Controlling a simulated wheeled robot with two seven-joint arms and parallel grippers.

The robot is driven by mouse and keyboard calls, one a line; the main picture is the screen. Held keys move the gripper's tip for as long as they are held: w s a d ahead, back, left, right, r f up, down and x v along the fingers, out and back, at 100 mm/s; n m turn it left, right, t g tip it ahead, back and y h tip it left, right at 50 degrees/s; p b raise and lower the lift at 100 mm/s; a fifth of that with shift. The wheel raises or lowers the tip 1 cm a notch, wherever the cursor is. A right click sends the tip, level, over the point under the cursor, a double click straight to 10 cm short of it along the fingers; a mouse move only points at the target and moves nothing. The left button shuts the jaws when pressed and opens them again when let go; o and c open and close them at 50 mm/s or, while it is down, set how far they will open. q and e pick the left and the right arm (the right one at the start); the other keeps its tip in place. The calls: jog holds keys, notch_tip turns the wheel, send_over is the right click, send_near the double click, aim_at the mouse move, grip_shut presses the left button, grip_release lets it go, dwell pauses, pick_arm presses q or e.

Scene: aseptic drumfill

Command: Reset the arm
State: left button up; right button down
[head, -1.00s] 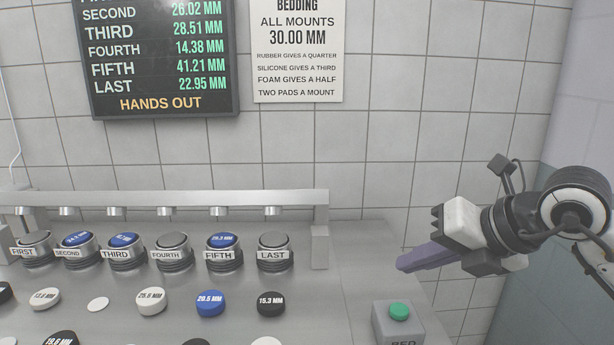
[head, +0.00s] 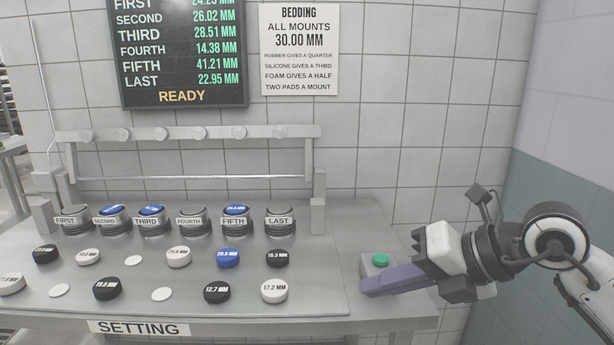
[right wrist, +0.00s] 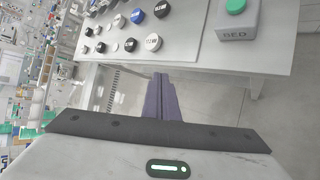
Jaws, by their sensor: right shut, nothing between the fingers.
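My right gripper (head: 366,287) reaches in from the right in the head view, over the right end of the table. Its purple fingers are shut with nothing between them; they also show in the right wrist view (right wrist: 160,80), pointing toward the table's front edge. The green button (head: 380,259) sits on a grey box marked BED, just behind the fingers in the head view. In the right wrist view the BED box (right wrist: 237,32) stands clear of the fingers. My left gripper is not in view.
A row of labelled mounts (head: 189,222) stands on the table (head: 330,270), with several blue, white and black pads in front. A raised bar (head: 190,134) spans behind them. A dark board (head: 182,60) reads READY. A wall stands close at right.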

jog(key=s+a+m+g+y, duration=0.2)
jog(key=s+a+y, duration=0.5)
jog(key=a+y, duration=0.25)
jog(key=w+d+f+m+t+h, duration=0.1)
jog(key=d+f+m+t+h, duration=0.5)
jog(key=f+m, duration=0.55)
jog(key=w+d+f+m+t+h, duration=0.1)
jog(key=d+f+m+t+h, duration=0.7)
jog(key=m, duration=0.7)
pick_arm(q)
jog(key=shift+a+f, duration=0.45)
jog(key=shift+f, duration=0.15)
pick_arm(e)
jog(key=s+f+m+g+h, duration=0.1)
jog(key=s+f+m+g, duration=0.3)
jog(key=s+f+g, duration=0.5)
jog(key=s+f, duration=0.8)
jog(key=f, duration=0.3)
jog(key=shift+s+f+m, duration=0.3)
jog(key=shift+m, duration=0.05)
